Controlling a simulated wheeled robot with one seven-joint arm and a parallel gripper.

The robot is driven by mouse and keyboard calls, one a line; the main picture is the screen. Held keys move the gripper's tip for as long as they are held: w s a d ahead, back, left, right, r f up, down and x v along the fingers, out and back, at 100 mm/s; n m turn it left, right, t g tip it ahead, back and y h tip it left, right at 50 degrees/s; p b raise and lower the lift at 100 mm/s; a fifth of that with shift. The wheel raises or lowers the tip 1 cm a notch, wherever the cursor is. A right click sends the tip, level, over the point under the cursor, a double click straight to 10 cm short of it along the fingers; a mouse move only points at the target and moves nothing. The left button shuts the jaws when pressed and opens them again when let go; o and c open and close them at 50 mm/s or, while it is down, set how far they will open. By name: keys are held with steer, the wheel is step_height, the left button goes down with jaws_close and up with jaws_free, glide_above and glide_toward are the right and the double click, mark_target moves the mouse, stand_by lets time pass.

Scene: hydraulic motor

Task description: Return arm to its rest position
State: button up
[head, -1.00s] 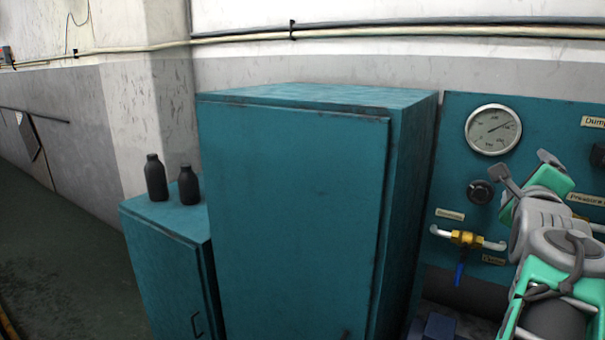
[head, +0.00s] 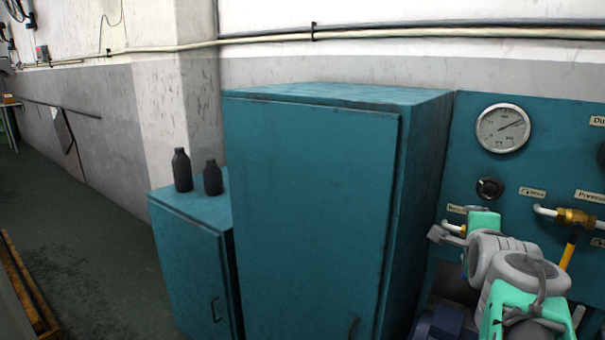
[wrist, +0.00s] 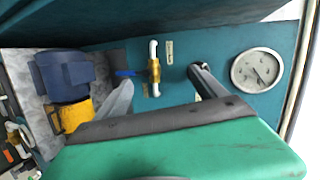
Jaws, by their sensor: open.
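My gripper (head: 456,221) is at the lower right of the head view, on my grey and green arm. It stands in front of the teal panel (head: 550,160), apart from it as far as I can tell. In the wrist view the two fingers of my gripper (wrist: 160,92) are spread wide with nothing between them. Beyond them are a brass valve (wrist: 154,70) with a blue handle and a round gauge (wrist: 257,70). The gauge also shows in the head view (head: 502,128).
A tall teal cabinet (head: 310,210) stands left of my arm. A lower cabinet (head: 185,245) beside it carries two dark bottles (head: 182,170). A yellow-handled valve (head: 573,217) is right of my gripper. A blue motor with a yellow part (wrist: 68,75) shows in the wrist view. Open floor lies left.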

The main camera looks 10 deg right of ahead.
steer(key=a+f+n+g+y, duration=0.4)
steer(key=a+f+n+y, duration=0.2)
steer(key=a+f+n, duration=1)
steer(key=s+a+f+n+g+y+p, duration=0.1)
steer(key=s+a+f+n+g, duration=0.25)
steer(key=s+a+f, duration=0.35)
steer(key=s+a+f+n+g+y, duration=0.1)
steer(key=s+a+f+n+g, duration=0.15)
steer(key=s+a+n, duration=0.45)
steer(key=w+a+r+m+t+p, duration=0.1)
steer(key=w+r+m+p, duration=0.1)
steer(key=w+r, duration=0.2)
steer(key=shift+w+a+r+t, duration=0.15)
steer(key=shift+a+r+t, duration=0.15)
steer(key=shift+t, duration=0.1)
steer(key=shift+d, duration=0.1)
